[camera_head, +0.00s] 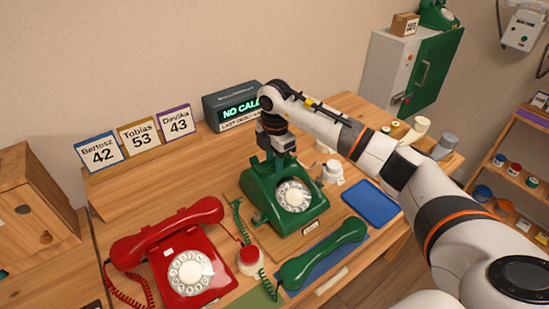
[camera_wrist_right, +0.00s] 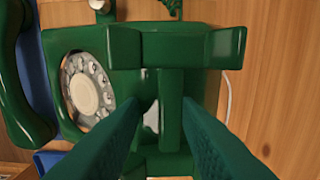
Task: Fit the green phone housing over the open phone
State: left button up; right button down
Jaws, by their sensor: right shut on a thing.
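The green phone housing (camera_head: 268,203) has a white dial and stands upright in the middle of the table. My right gripper (camera_head: 280,158) comes down on its cradle top from behind and is shut on it. In the right wrist view the two fingers (camera_wrist_right: 172,95) lie on either side of a green part of the housing (camera_wrist_right: 125,48). The open phone does not show; whatever is under the housing is hidden, so I cannot tell how it sits. My left gripper is not in view.
A green handset (camera_head: 322,252) lies in front of the housing, with its coiled cord to the left. A red phone (camera_head: 165,245) and a red button (camera_head: 249,259) stand at left. A blue tray (camera_head: 371,204) lies at right. A display box (camera_head: 229,105) stands behind.

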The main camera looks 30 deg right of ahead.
jog(key=shift+f+b, duration=0.5)
jog(key=shift+f, duration=0.4)
jog(key=c, duration=1)
grip_release()
notch_tip(320, 180, up, 12)
jog(key=b, duration=0.1)
jog(key=shift+s, duration=0.15)
